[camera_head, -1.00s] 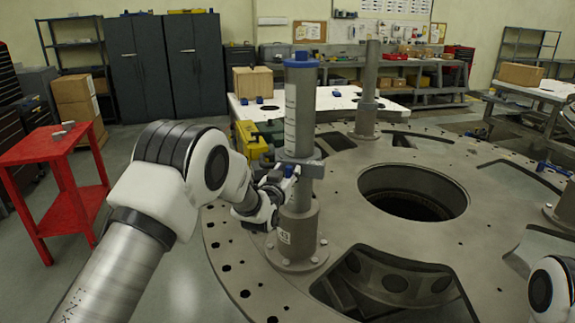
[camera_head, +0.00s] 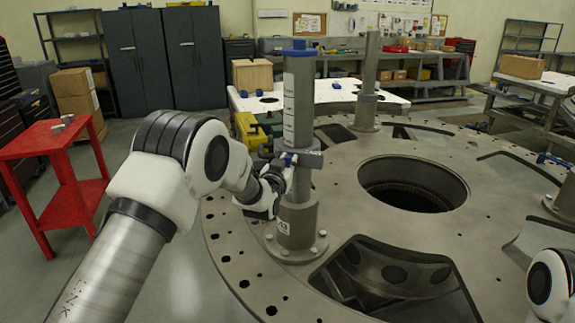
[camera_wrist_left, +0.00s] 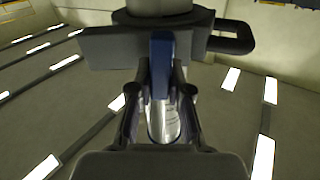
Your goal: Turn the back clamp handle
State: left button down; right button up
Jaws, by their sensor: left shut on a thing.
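A grey upright post (camera_head: 299,100) with a blue cap stands on the near left part of the round turret plate (camera_head: 335,205). A clamp (camera_head: 308,159) sits around the post above its base, with a small blue handle (camera_head: 289,158) at its left side. My left gripper (camera_head: 282,172) is at this clamp, just left of the post. In the left wrist view, its two fingers (camera_wrist_left: 160,98) are shut on the blue handle (camera_wrist_left: 160,62), with the dark clamp behind. My right gripper is not in view; only a part of my right arm shows at the lower right.
A second post (camera_head: 369,80) stands farther back on the plate. The plate has a large round hole (camera_head: 408,184) and several cut-outs. Another blue handle (camera_head: 553,159) shows at the right. A red table (camera_head: 52,142) stands at the left.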

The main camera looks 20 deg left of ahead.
pick_arm(q)
jog(key=m+b, duration=0.3)
jog(key=b, duration=0.1)
jog(key=m+b, duration=0.2)
jog(key=shift+d+f+m+b, duration=0.3)
jog(key=shift+d+f, duration=0.05)
jog(key=shift+d, duration=0.05)
jog(key=shift+d+f+m+b, duration=0.15)
jog(key=shift+m+b, duration=1.1)
jog(key=shift+m, duration=0.65)
jog(key=shift+d+f+m+b, duration=0.1)
jog(key=shift+m+b, duration=1.15)
jog(key=shift+m, duration=0.65)
jog(key=shift+d+f+m+b, duration=0.15)
jog(key=shift+m+b, duration=1.1)
jog(key=shift+m, duration=0.65)
jog(key=shift+a, duration=0.1)
jog(key=c, duration=1.1)
grip_release()
